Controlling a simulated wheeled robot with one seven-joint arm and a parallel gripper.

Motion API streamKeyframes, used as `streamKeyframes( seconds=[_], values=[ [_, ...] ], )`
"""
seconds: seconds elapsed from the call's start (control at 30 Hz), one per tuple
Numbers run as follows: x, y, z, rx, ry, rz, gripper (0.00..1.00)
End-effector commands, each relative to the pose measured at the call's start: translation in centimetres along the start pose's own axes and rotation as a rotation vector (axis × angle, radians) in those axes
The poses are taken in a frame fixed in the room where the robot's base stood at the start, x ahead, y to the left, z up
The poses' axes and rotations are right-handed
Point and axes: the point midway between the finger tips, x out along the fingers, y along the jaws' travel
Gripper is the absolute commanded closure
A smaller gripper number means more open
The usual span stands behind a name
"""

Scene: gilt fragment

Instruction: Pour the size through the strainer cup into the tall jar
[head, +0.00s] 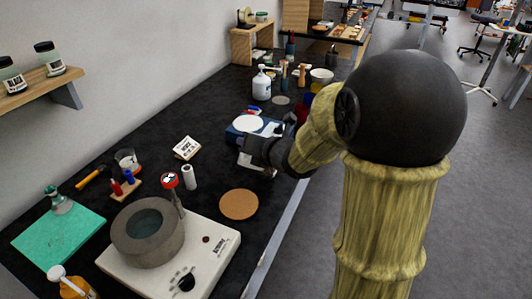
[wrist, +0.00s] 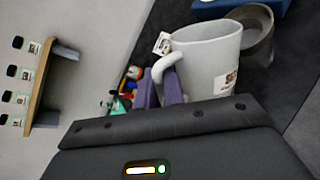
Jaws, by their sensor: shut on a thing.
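In the wrist view a white mug (wrist: 207,60) with a printed label is held at its handle by the purple fingers of my gripper (wrist: 165,88). Its inside is barely visible, so I cannot tell how much it holds. In the head view my gripper (head: 262,152) is over the table, at the near side of a blue box (head: 236,135), and the mug (head: 250,161) shows only partly as white. A grey, round, open-topped vessel (wrist: 259,32) stands partly hidden behind the mug in the wrist view. I cannot tell whether it is the strainer cup or the tall jar.
A grey pot (head: 148,232) sits on a white hotplate (head: 215,262). A cork mat (head: 239,204), a white card (head: 187,147), a small bottle rack (head: 122,190) and a green mat (head: 55,232) lie nearby. A white pump bottle (head: 262,85) stands farther back.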

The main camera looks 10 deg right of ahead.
Motion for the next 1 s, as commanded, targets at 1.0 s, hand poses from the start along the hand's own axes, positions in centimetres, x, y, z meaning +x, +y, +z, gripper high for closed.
streamKeyframes(
  seconds=[1.0],
  values=[
    [0.6,-0.8,-1.7,-0.087,-0.065,0.0,1.0]
  ],
)
